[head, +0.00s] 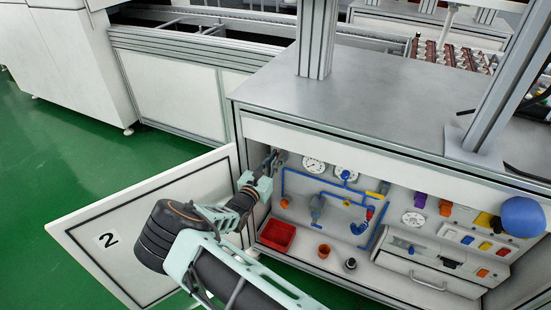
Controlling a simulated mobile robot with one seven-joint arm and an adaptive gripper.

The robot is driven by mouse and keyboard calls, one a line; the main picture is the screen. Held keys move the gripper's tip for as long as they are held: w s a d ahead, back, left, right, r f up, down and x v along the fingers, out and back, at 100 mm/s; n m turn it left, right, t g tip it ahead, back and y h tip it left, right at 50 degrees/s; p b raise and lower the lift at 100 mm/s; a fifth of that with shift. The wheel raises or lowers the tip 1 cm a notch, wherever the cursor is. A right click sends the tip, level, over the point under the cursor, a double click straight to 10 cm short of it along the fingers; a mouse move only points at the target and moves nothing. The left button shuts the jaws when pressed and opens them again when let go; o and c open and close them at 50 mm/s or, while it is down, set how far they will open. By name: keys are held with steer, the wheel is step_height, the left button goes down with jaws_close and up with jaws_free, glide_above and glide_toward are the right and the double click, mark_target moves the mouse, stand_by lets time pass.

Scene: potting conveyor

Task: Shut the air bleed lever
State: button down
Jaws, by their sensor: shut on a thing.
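My gripper (271,160) reaches into the upper left corner of the open cabinet (340,132). It is shut on a small grey part (281,157) beside the left gauge. The fingers hide most of that part, and I cannot tell whether it is the air bleed lever or how far it is turned. Elsewhere on the panel, blue pipes (300,174) carry a yellow handle (376,195), and a blue curved handle (359,228) sits lower down.
Two gauges (314,165) are on the panel. A blue ball-like thing (523,216) is at right.

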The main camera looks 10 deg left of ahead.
steer(key=shift+d+m, duration=0.1)
steer(key=shift+m, duration=0.2)
steer(key=s+d+f+m+p, duration=0.1)
steer(key=d+f+m+p, duration=0.1)
steer(key=m, duration=0.6)
steer(key=d+f+m+p, duration=0.2)
steer(key=m+p, duration=0.2)
steer(key=m, duration=0.5)
steer(key=shift+s+f, duration=0.35)
steer(key=shift+f, duration=0.05)
steer(key=shift+m, duration=0.3)
steer(key=c, duration=2)
jaws_free()
steer(key=v, duration=1.2)
